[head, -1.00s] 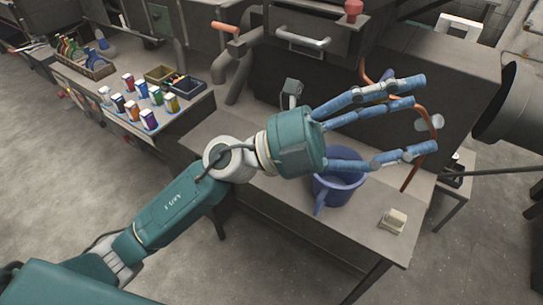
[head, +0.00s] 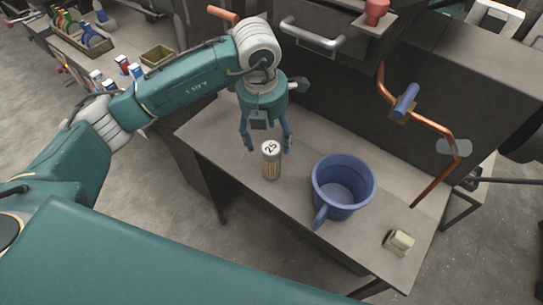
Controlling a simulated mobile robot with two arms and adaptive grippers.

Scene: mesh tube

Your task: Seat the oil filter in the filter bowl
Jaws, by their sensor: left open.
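The oil filter, a small upright cylinder with a tan mesh side and a white top marked 25 (head: 271,165), appears to stand on the grey workbench in the head view. My left gripper (head: 268,147) is open and points down over it, with a blue finger on either side of its top. I cannot tell whether the fingers touch it. The filter bowl, a blue round vessel with a handle (head: 343,187), stands upright to the right of the filter. Its visible inside looks empty. My right gripper is not in view.
A small beige block (head: 398,242) lies near the workbench's front right corner. A copper pipe with a blue handle (head: 405,102) rises behind the bowl. A dark cabinet with a grey handle (head: 312,38) backs the bench. Bench surface left of the filter is clear.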

